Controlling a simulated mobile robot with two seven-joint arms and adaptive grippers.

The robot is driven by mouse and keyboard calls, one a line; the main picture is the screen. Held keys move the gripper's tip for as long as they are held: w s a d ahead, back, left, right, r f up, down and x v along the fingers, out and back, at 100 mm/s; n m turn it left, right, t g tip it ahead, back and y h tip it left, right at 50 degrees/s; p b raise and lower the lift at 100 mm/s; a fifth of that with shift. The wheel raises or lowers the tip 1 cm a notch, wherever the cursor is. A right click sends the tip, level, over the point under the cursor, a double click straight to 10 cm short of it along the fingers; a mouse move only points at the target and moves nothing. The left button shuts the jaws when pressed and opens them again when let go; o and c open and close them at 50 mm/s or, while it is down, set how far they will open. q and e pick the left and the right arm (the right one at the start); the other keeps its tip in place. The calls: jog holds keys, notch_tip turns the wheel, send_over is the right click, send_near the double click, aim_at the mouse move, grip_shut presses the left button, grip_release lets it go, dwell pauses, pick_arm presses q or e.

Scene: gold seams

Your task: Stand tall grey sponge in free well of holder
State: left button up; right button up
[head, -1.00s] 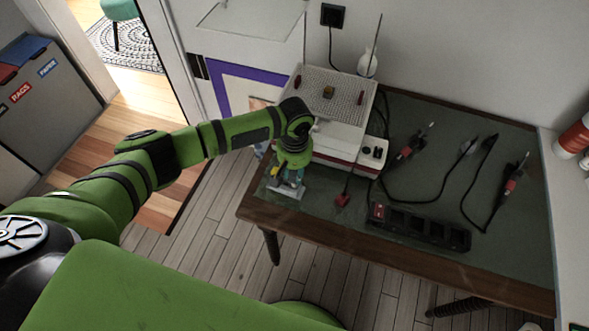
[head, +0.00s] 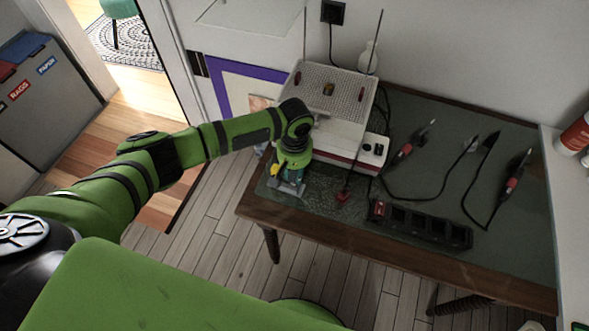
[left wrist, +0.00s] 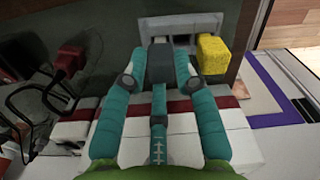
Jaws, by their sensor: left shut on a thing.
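The dark grey sponge (left wrist: 160,56) is between the teal fingertips of my left gripper (left wrist: 160,80) in the left wrist view. In the head view my left gripper (head: 292,172) points down over the near left end of the table, shut on the sponge, which is mostly hidden there. The pale grey holder (left wrist: 182,23) lies just beyond the fingertips; it also shows in the head view (head: 288,188). A yellow sponge (left wrist: 213,53) stands at its right end in the wrist view. I cannot tell whether the grey sponge is inside a well or above it.
A white and red box (head: 340,137) with a perforated top stands right behind the gripper. A red-tipped lead (head: 342,197) lies to the right. A black slotted strip (head: 420,225) and cabled tools (head: 512,183) lie farther right. The table's left edge is close.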

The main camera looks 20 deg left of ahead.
pick_arm(q)
jog(key=shift+f, duration=0.45)
dwell(0.6)
jog(key=o, duration=0.8)
jog(key=shift+o, duration=0.2)
jog(key=shift+r, duration=0.1)
jog(key=shift+r+p, duration=3.45)
jog(key=shift+p, duration=0.5)
